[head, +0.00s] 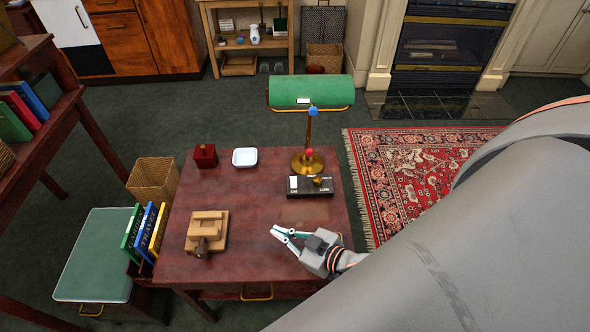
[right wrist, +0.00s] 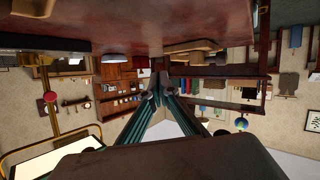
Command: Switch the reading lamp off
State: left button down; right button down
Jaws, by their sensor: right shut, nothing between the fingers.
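The reading lamp has a green shade (head: 311,90) with a brass rim, a brass stem and a round brass base (head: 307,163) at the back right of the table. A blue knob (head: 313,111) shows just under the shade and a red knob (head: 309,153) low by the stem. In the right wrist view, upside down, the stem (right wrist: 57,118) is at left, and a pale panel in a brass rim (right wrist: 45,162) is below it. My right gripper (head: 277,232) is shut and empty over the table's front right, apart from the lamp. My left gripper is out of view.
The table (head: 250,205) holds a black box-like stand (head: 309,191) in front of the lamp, a white dish (head: 245,157), a red box (head: 205,155) and a wooden block piece (head: 207,228). Books (head: 146,230) stand beyond its left edge. Free tabletop lies around the gripper.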

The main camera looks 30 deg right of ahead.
jog(key=w+d+r+n+g+y+b, duration=0.1)
jog(key=w+d+r+n+g+y, duration=0.1)
jog(key=w+d+r+n+y, duration=0.55)
jog(key=d+r+g+h, duration=0.2)
jog(key=d+r+g, duration=0.1)
jog(key=d, duration=0.7)
jog(key=d+r+m+g+h+b, duration=0.1)
jog(key=d+r, duration=0.4)
jog(key=d, duration=0.6)
jog(key=shift+w+d+r+g+h, duration=0.2)
jog(key=shift+w+g+h, duration=0.35)
jog(key=shift+g, duration=0.45)
jog(key=shift+s+m, duration=0.1)
jog(key=shift+m, duration=0.15)
